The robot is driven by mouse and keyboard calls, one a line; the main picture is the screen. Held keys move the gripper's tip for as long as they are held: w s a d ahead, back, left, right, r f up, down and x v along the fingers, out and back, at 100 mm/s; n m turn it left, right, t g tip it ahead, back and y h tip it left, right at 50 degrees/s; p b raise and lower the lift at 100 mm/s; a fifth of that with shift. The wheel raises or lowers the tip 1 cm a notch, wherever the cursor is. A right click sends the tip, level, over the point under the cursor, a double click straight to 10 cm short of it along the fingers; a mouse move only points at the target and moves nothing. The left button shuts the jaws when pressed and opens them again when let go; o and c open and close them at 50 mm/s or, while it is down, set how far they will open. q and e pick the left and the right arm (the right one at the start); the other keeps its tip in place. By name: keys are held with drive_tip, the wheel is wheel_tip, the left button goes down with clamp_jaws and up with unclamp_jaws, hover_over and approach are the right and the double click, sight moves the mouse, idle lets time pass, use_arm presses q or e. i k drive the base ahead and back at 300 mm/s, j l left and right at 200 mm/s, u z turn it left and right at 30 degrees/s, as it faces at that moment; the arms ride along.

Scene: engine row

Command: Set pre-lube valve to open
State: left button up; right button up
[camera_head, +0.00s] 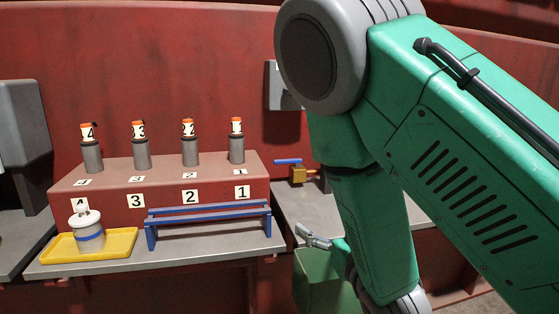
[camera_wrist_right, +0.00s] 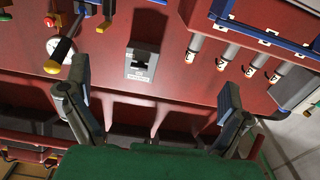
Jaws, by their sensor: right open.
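A small brass valve (camera_head: 298,175) with a blue lever handle (camera_head: 288,161) sits right of the red engine block in the head view. The handle lies roughly level and points left. A short pipe leaves the valve to the right, towards my arm. I see no label on the valve. My right gripper (camera_head: 313,237) hangs in front of the bench, below the valve and apart from it; my arm hides part of it. In the right wrist view the gripper (camera_wrist_right: 153,88) is open, with nothing between its fingers. My left gripper is out of view.
The red block (camera_head: 105,183) carries several numbered cylinders with orange tops. A blue rack (camera_head: 215,210) and a yellow tray (camera_head: 120,243) with a white-and-grey canister (camera_head: 88,232) stand before it. A grey wall box (camera_wrist_right: 143,65), a gauge and levers show in the upside-down wrist view.

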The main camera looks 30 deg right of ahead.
sight(297, 162)
drive_tip(key=i+l, duration=0.2)
drive_tip(key=i, duration=0.25)
drive_tip(key=i+l, duration=0.2)
drive_tip(key=i, duration=0.25)
